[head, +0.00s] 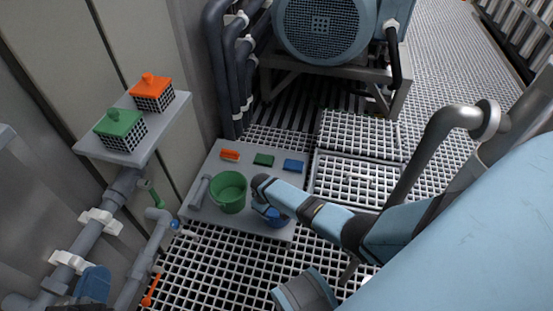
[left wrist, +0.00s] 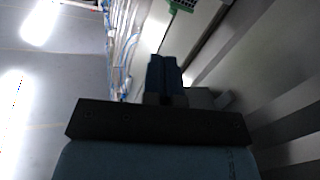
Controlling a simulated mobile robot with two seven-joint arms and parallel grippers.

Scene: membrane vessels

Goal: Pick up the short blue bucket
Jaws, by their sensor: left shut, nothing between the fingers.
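The short blue bucket (head: 278,222) stands on the grey platform, right of a taller green bucket (head: 229,192). My right arm crosses over it and hides much of it. The end of that arm is right at the bucket; its fingers cannot be made out, nor whether they touch it. My left gripper (head: 93,285) is at the bottom left of the head view, far from the bucket. The left wrist view shows its dark blue fingers (left wrist: 164,76) shut together and empty.
The platform (head: 200,213) also holds orange, green and blue blocks and a grey cylinder. A shelf (head: 150,145) carries green and orange lidded boxes. Pipes and valves line the left wall. A blue motor (head: 325,25) stands behind. Grating floor (head: 215,275) lies open in front.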

